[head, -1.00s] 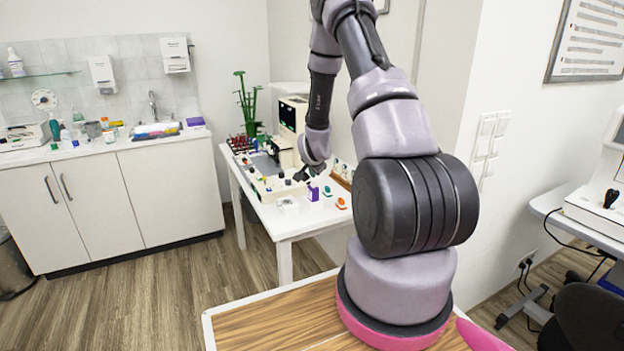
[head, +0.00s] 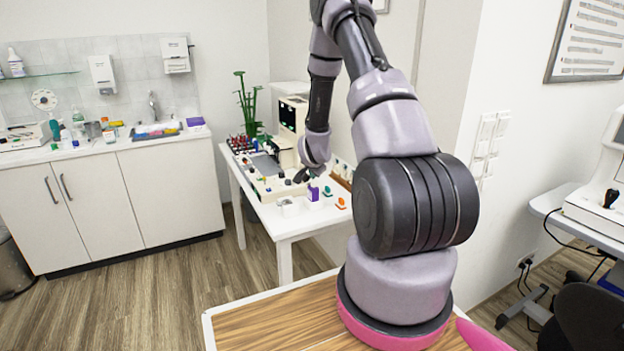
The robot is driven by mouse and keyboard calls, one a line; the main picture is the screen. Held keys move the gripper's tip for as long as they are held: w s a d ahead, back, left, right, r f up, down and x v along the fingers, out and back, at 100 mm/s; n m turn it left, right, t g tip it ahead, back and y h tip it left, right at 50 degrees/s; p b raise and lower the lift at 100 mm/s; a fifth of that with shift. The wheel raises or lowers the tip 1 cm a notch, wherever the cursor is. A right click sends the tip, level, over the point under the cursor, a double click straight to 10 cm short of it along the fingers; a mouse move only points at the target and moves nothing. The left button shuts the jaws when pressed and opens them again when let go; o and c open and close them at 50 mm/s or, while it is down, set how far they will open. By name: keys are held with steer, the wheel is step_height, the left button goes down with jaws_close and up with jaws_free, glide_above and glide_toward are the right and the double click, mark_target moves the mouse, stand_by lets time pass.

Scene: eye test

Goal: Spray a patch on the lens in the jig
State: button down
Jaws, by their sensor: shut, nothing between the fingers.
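My gripper (head: 301,177) is small and dark in the head view. It is shut and empty, low over the white table (head: 297,228) in the middle. A small white block-like item (head: 287,207) stands near the table's front edge, below and left of my gripper. It may be the jig, but I cannot tell, and no lens can be made out in it. A purple item (head: 313,194) with a pale top stands just right of and below my gripper. I cannot make out for certain which item is the spray.
Orange and teal items (head: 340,203) lie right of the purple one. A white tray (head: 268,194) with small items, a rack of dark red tubes (head: 240,144) and a boxy device (head: 291,118) stand farther back. A counter (head: 100,145) with bottles is at left.

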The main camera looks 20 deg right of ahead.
stand_by(0.4)
steer(key=shift+r, duration=3.35)
step_height(320, 180, up, 11)
steer(key=n+y, duration=0.1)
steer(key=n, duration=0.1)
glide_above(313, 181)
steer(key=s+a, duration=0.2)
steer(key=a, duration=0.3)
steer(key=s+a+r+n+y, duration=0.25)
steer(key=s+a+r, duration=0.35)
steer(key=s+r, duration=0.6)
steer(key=s+a+r+n+y, duration=0.1)
steer(key=s+a+r+n, duration=0.1)
steer(key=s, duration=0.9)
steer(key=s+a+r+n+g+y, duration=0.1)
steer(key=s+a+r+n, duration=0.2)
steer(key=s+r, duration=0.3)
steer(key=s+a, duration=0.1)
steer(key=s, duration=0.3)
steer(key=shift+s+a+r, duration=0.3)
steer(key=shift+s+r, duration=0.05)
steer(key=shift+s, duration=0.05)
